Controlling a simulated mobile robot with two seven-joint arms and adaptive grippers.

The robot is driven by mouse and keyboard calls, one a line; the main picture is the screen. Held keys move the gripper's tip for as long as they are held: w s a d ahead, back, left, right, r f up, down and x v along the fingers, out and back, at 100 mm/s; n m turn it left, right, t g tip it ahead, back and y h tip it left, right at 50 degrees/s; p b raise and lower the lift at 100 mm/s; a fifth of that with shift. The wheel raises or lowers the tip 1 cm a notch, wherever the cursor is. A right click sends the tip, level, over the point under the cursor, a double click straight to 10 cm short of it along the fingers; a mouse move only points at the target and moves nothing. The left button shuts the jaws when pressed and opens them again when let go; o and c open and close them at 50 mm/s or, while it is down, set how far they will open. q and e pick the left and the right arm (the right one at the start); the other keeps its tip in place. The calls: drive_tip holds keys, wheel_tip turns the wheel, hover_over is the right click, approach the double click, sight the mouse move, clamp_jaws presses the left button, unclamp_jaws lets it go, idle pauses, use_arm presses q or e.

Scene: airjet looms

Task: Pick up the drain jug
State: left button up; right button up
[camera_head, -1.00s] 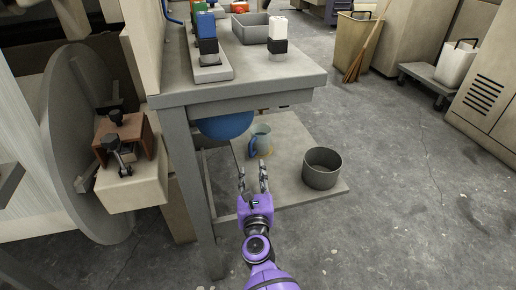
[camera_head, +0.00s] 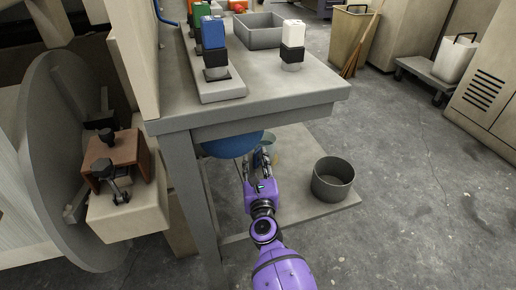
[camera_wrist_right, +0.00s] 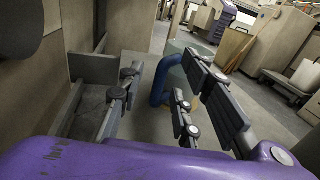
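The drain jug (camera_head: 269,143) is a pale translucent jug with a blue handle. It stands on the low shelf under the bench, and in the head view my right gripper and the bench edge hide most of it. In the right wrist view its blue handle (camera_wrist_right: 161,82) shows between the two fingers, beyond the palm. My right gripper (camera_head: 259,160) reaches in under the bench with its fingers spread apart and nothing visibly clamped. I cannot tell whether a finger touches the handle. My left gripper is not in view.
A grey round pot (camera_head: 333,182) stands on the low shelf right of my gripper. A blue rounded object (camera_head: 229,146) is under the bench, left of the jug. The bench top (camera_head: 280,85) overhangs the jug, with a bench leg (camera_head: 192,200) at left. Open floor lies right.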

drive_tip(key=shift+w, duration=0.3)
drive_tip(key=shift+s, duration=0.1)
drive_tip(key=shift+c, duration=1)
drive_tip(key=c, duration=0.6)
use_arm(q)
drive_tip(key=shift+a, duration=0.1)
use_arm(e)
clamp_jaws()
drive_tip(key=shift+r, duration=0.1)
